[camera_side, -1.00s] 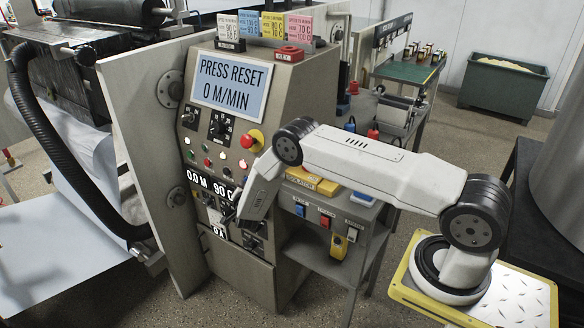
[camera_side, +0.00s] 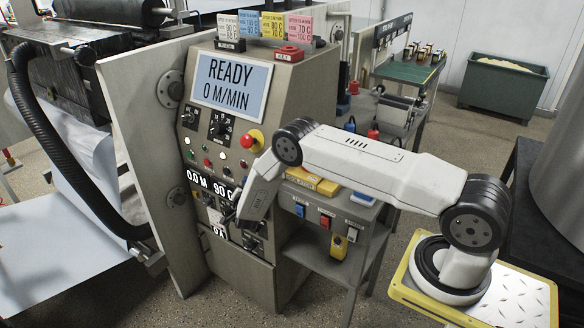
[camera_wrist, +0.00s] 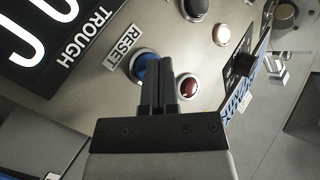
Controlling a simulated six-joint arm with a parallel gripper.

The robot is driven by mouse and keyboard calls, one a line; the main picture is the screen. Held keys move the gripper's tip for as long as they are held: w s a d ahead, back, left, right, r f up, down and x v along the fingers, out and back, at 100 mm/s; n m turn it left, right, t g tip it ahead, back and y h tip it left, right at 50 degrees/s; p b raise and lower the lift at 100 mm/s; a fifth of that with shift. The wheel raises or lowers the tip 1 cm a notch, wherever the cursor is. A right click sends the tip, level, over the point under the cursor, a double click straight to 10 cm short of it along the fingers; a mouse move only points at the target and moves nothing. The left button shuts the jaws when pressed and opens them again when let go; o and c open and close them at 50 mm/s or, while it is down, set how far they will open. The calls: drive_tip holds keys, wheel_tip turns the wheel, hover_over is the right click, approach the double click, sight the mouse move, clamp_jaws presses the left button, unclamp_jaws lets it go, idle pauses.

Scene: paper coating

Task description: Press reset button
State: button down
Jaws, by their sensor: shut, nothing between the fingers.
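The blue reset button (camera_wrist: 141,68) sits in a silver ring on the panel, beside a RESET label (camera_wrist: 123,46) in the wrist view. My gripper (camera_wrist: 158,62) is shut and empty, its fingertips over the button's right part and covering some of it. Touching or just short of it, I cannot tell. In the side view my gripper (camera_side: 236,220) is low against the front of the control cabinet (camera_side: 249,275), and the reset button is hidden there. The cabinet's screen (camera_side: 231,84) reads READY, 0 M/MIN.
A red button (camera_wrist: 188,86) is just right of my fingers in the wrist view. A black knob (camera_wrist: 243,63) is farther right. A red emergency stop (camera_side: 252,140) is higher on the panel. A grey side bench (camera_side: 340,209) with switches stands right of the cabinet.

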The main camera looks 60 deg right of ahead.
drive_tip(key=shift+a, duration=0.55)
drive_tip(key=shift+a, duration=0.15)
drive_tip(key=shift+a, duration=2.35)
drive_tip(key=shift+r, duration=0.1)
